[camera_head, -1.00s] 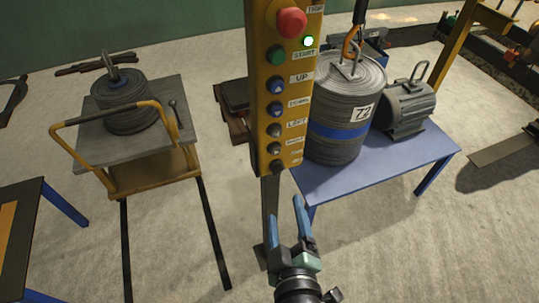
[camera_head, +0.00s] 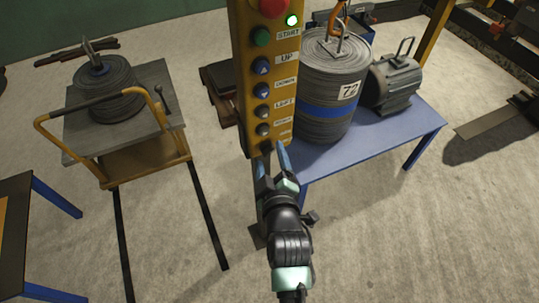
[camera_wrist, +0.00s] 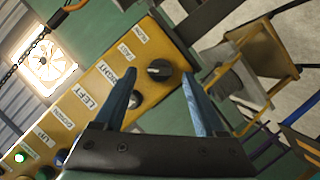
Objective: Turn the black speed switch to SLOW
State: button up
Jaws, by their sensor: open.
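The black speed switch (camera_wrist: 160,70) is a round knob with a pale mark at the end of the yellow control panel (camera_wrist: 105,88). In the wrist view the mark points left, toward the small white labels beside the knob, whose words I cannot read surely. My gripper (camera_wrist: 159,76) is open, with one blue finger on each side of the knob in that view. I cannot tell whether the fingers touch it. In the head view my gripper (camera_head: 270,158) is at the panel's lower end, and its fingers largely hide the switch.
Several push buttons line the panel above the switch, including the green START button (camera_head: 262,37) and a lit green lamp (camera_head: 292,20). A drum marked 72 (camera_head: 327,85) and a motor (camera_head: 393,83) stand on a blue table (camera_head: 400,135) behind. A cart (camera_head: 150,100) is left.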

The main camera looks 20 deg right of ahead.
jog(key=shift+w+d+f, duration=0.1)
jog(key=shift+w+d, duration=0.05)
jog(key=shift+w, duration=0.4)
grip_shut()
